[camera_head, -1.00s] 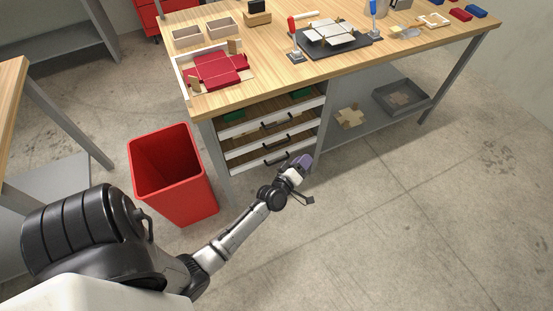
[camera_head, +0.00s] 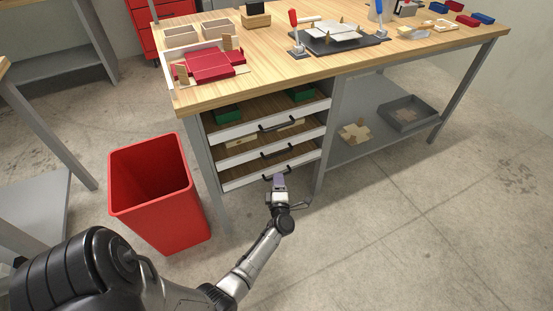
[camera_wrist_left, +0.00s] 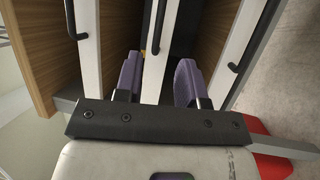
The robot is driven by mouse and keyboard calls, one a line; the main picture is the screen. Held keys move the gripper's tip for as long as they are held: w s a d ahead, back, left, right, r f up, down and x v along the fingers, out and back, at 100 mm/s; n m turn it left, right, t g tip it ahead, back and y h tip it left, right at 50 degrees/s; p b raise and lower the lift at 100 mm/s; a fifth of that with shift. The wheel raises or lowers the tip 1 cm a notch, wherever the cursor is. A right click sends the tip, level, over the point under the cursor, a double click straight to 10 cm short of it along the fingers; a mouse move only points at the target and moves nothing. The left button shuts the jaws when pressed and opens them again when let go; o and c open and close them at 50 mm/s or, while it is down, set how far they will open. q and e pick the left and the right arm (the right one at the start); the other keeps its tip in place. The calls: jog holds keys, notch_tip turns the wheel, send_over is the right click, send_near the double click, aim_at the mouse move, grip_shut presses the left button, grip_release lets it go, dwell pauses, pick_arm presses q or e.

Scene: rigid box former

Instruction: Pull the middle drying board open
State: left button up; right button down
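The middle drying board has a white front (camera_head: 238,154) with a black bar handle (camera_head: 277,152), under the bench between two similar boards. In the left wrist view its front (camera_wrist_left: 153,75) runs up the picture's middle, and its handle (camera_wrist_left: 158,28) lies ahead, in line with the finger gap. My left gripper (camera_head: 279,180) is in front of the board stack, overlapping the lowest board's handle in the head view. Its purple fingers (camera_wrist_left: 159,78) are open, with nothing gripped between them. The middle board appears pushed in, level with its neighbours. My right gripper is not in view.
The top board's front (camera_head: 235,132) and bottom board's front (camera_head: 245,178) lie close above and below. A red bin (camera_head: 158,195) stands left of the boards. The bench leg (camera_head: 330,140) is at their right. Floor in front and to the right is clear.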

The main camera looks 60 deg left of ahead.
aim_at(276, 155)
pick_arm(q)
jog(key=shift+b+x, duration=1.95)
jog(key=shift+x, duration=3.7)
jog(key=shift+c, duration=0.2)
jog(key=c, duration=0.6)
grip_shut()
